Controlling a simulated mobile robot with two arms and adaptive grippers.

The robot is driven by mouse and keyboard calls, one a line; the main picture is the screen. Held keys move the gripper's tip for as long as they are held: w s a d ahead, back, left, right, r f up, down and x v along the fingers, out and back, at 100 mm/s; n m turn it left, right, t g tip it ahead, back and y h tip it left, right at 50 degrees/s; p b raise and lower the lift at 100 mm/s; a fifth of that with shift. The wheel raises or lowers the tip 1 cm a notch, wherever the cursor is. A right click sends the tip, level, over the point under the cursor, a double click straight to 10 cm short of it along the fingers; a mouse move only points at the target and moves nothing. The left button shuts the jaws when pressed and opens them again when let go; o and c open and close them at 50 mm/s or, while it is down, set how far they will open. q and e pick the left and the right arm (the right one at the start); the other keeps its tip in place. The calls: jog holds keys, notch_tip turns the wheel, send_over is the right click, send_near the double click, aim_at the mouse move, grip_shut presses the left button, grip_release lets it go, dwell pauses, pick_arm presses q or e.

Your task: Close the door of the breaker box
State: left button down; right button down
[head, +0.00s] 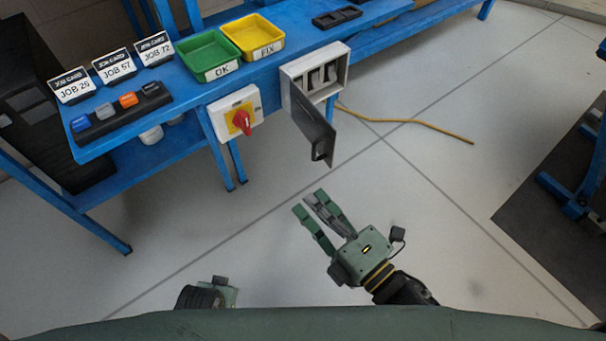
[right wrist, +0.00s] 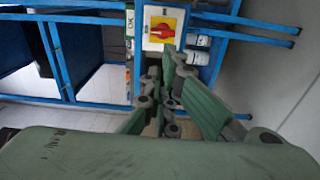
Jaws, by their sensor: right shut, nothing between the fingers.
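The breaker box (head: 315,72) is a pale box on the front edge of the blue bench, with its switches showing. Its dark grey door (head: 312,132) stands open, jutting out from the box towards me, with a handle near its free end. My right gripper (head: 308,201) is shut and empty, below and apart from the door, fingers pointing up the picture towards it. Its fingers also show in the right wrist view (right wrist: 160,75), where I cannot make out the box. Only part of my left gripper's housing (head: 229,296) shows at the bottom; its fingers are hidden.
A red rotary switch (head: 240,120) on a yellow plate sits left of the box. The blue bench (head: 190,84) carries a green bin (head: 207,56), a yellow bin (head: 252,37) and job cards. A yellow cable (head: 420,124) lies on the floor. The floor around my right gripper is clear.

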jog(key=w+a, duration=0.2)
jog(key=w, duration=0.7)
dwell(0.6)
